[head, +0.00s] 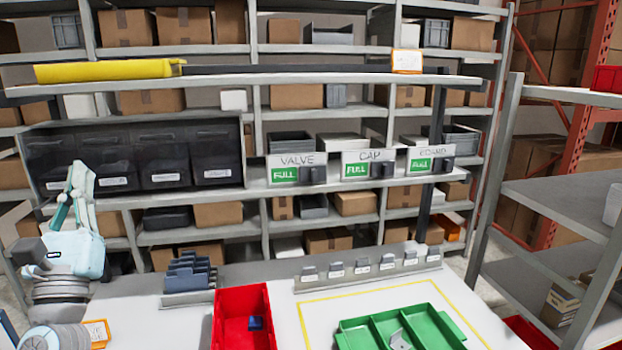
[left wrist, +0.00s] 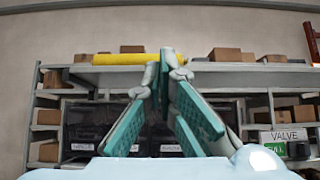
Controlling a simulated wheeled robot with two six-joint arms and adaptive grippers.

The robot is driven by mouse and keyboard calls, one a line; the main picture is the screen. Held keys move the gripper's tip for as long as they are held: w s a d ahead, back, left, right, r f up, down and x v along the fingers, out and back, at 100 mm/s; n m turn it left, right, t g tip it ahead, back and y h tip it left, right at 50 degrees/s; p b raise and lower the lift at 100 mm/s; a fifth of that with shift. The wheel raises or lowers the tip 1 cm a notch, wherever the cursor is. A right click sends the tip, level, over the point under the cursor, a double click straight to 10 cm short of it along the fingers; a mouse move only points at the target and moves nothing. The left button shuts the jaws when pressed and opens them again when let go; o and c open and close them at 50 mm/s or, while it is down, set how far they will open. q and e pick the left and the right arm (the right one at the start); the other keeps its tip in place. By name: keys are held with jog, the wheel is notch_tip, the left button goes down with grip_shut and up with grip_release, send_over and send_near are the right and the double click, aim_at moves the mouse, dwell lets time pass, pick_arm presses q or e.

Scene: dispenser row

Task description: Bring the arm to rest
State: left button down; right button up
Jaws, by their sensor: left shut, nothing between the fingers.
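My left gripper (head: 72,190) is raised at the left of the head view, its fingers pointing up in front of the black bins. It is shut and empty. In the left wrist view its teal-padded fingers (left wrist: 168,75) lean together toward their tips with nothing held. The left arm rises from the lower left corner, beside the table (head: 170,325). My right gripper is in neither view.
A red bin (head: 218,320) holding a small blue piece and a green divided tray (head: 440,325) with a grey piece stand on the table. A dark blue rack (head: 190,275) is behind. VALVE, CAP and a third dispenser label (head: 297,168) line the shelf. A yellow roll (head: 105,71) lies above.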

pick_arm(q)
jog(key=s+f+n+g, duration=0.2)
jog(key=f+n+g, duration=0.4)
jog(key=f+n, duration=0.65)
jog(key=s+f+n+g, duration=0.2)
jog(key=f+n+g, duration=0.45)
jog(key=f, duration=1.15)
jog(key=s+d+f+n+g+h, duration=0.3)
jog(key=s+d+f+n+g, duration=0.3)
jog(key=s+f, duration=0.5)
jog(key=s+d+f+n+g+h, duration=0.4)
jog(key=s+d+f+n, duration=0.2)
jog(key=s+d+f, duration=0.35)
jog(key=s+a+f+n+g+b, duration=0.1)
jog(key=s+a+f+b, duration=0.1)
jog(key=f, duration=1.1)
jog(key=s+a+f+b, duration=0.1)
jog(key=s+f, duration=0.1)
jog(key=f, duration=1.1)
jog(key=s+f+g+b, duration=0.1)
jog(key=s+f+b, duration=0.1)
jog(key=s+f, duration=1)
jog(key=shift+s+a+f, duration=0.25)
jog(key=shift+s+a, duration=0.2)
jog(key=shift+s, duration=0.2)
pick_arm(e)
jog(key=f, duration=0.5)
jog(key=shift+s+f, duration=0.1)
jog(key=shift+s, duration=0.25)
